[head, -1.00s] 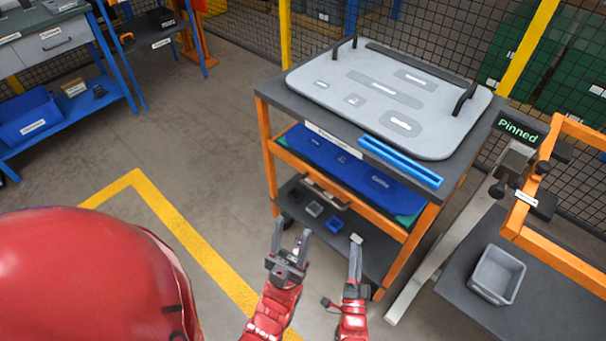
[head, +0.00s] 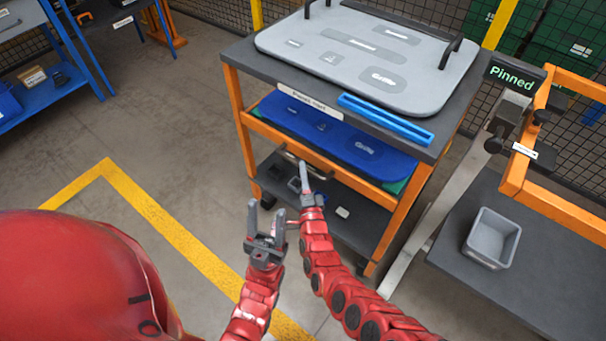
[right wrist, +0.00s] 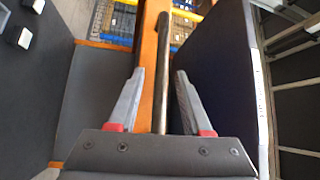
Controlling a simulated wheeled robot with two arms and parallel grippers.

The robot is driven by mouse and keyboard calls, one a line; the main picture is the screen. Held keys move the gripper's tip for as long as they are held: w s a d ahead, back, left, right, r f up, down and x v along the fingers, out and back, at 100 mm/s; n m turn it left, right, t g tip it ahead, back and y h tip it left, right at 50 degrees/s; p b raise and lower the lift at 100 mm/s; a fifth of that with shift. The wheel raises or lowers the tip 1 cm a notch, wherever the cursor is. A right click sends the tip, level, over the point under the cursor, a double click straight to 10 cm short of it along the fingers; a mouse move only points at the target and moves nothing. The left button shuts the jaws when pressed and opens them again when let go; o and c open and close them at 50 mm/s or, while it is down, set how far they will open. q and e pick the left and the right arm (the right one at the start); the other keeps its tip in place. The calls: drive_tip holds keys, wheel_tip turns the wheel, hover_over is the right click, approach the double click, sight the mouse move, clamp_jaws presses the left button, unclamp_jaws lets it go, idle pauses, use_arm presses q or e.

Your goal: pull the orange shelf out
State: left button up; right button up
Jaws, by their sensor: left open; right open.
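The orange shelf (head: 355,182) is the upper shelf of the cart, with an orange front edge and a blue mat (head: 340,140) on it, below the cart's dark top. In the right wrist view a dark bar handle (right wrist: 162,95) runs along an orange strip (right wrist: 147,60). My left gripper (head: 266,210) is open and empty, lower and in front of the cart.
A grey lid (head: 370,60) and a blue rail (head: 385,118) lie on the cart top. Small items sit on the lower shelf. A "Pinned" sign (head: 513,77), an orange frame and a grey bin (head: 492,240) stand at right. Floor at left is clear.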

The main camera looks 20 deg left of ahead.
drive_tip(key=shift+b+x, duration=0.4)
drive_tip(key=shift+x, duration=0.45)
drive_tip(key=shift+w+a+r, duration=0.1)
drive_tip(key=shift+w+a, duration=0.05)
drive_tip(key=shift+w, duration=0.15)
clamp_jaws()
idle(0.6)
